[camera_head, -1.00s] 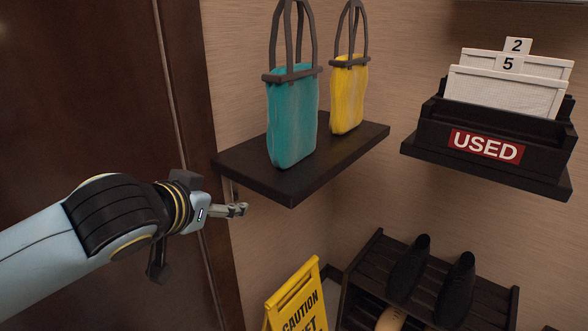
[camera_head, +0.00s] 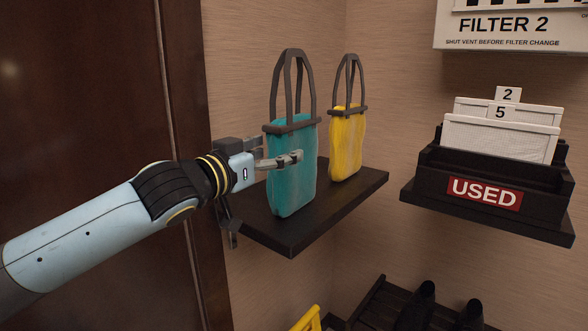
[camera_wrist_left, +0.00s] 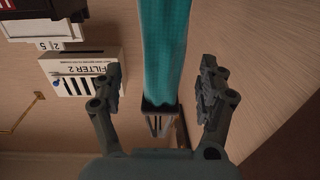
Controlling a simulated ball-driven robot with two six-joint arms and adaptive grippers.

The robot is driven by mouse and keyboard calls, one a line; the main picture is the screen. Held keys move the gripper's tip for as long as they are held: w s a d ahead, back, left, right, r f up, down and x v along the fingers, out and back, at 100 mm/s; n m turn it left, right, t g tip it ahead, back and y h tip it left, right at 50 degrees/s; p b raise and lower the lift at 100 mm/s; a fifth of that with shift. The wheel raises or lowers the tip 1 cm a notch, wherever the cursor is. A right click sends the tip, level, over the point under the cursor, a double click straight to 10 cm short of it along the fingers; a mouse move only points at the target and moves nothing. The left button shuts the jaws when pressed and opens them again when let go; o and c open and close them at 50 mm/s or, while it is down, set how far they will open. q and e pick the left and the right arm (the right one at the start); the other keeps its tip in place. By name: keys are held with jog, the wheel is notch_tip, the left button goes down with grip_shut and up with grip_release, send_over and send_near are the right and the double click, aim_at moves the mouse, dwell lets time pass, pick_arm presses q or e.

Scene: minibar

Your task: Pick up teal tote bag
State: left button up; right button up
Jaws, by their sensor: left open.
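The teal tote bag (camera_head: 292,185) stands upright on a dark wall shelf (camera_head: 318,218), its dark looped handles up. In the left wrist view the teal bag (camera_wrist_left: 166,50) runs down between the two fingers, with its dark handle band below. My left gripper (camera_head: 282,160) is at the upper part of the bag, one finger showing in front of it. In the left wrist view the gripper (camera_wrist_left: 163,92) has its fingers wide apart, with gaps on both sides of the bag. My right gripper is not in view.
A yellow tote bag (camera_head: 346,145) stands behind and right of the teal one. A black box marked USED (camera_head: 490,185) with white cards sits on another shelf at right. A dark rack (camera_head: 385,305) and a yellow sign (camera_head: 308,320) are below. A dark door (camera_head: 85,90) is at left.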

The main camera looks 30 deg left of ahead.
pick_arm(q)
jog(key=w, duration=0.5)
jog(key=shift+w+r, duration=0.1)
jog(key=shift+r, duration=0.05)
jog(key=shift+c, duration=0.3)
grip_shut()
